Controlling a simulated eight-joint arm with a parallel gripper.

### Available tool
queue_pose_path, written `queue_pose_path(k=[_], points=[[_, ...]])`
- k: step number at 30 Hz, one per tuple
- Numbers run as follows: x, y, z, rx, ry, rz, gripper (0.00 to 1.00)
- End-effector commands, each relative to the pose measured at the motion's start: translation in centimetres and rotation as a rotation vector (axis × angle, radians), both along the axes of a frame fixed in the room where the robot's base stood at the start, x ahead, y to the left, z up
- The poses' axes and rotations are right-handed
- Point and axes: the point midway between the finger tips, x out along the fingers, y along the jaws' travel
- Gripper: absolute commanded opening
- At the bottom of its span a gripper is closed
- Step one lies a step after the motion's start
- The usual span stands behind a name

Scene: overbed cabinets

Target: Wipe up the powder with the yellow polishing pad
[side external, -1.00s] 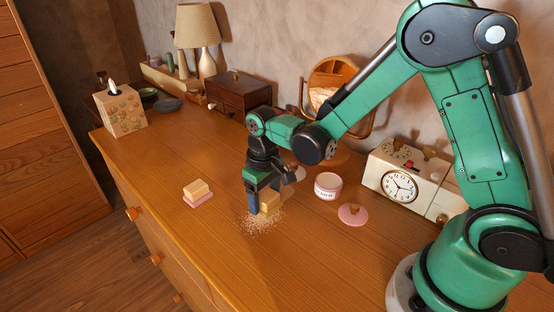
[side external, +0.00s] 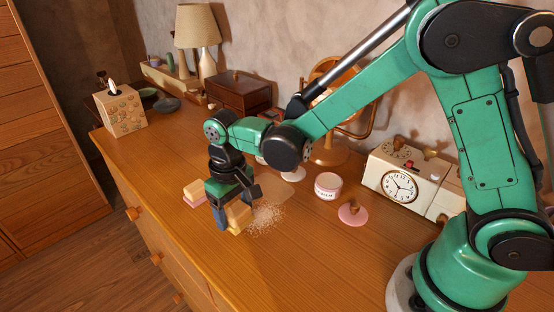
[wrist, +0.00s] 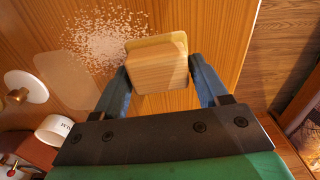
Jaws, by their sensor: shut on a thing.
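The yellow polishing pad (side external: 238,231) is a yellow layer under a wooden block grip. My gripper (side external: 234,213) is shut on the block. In the wrist view the block (wrist: 158,66) sits between my two blue fingers (wrist: 160,72), with the yellow edge showing behind it. The pad is low over the dresser top; I cannot tell whether it touches. The pale powder (side external: 265,217) lies scattered just right of the pad. In the wrist view the powder (wrist: 100,40) spreads up and left of the block.
A similar block with a pink pad (side external: 192,195) sits just left of my gripper, partly hidden behind it. The dresser top's front (side external: 285,265) is clear.

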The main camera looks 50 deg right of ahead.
Motion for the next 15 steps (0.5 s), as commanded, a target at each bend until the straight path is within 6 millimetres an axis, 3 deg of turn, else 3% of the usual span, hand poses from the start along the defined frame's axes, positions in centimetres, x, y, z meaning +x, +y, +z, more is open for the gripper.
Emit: queue_pose_path(k=[15], points=[[0.0,0.0,4.7,0.000,0.000,0.000,0.18]])
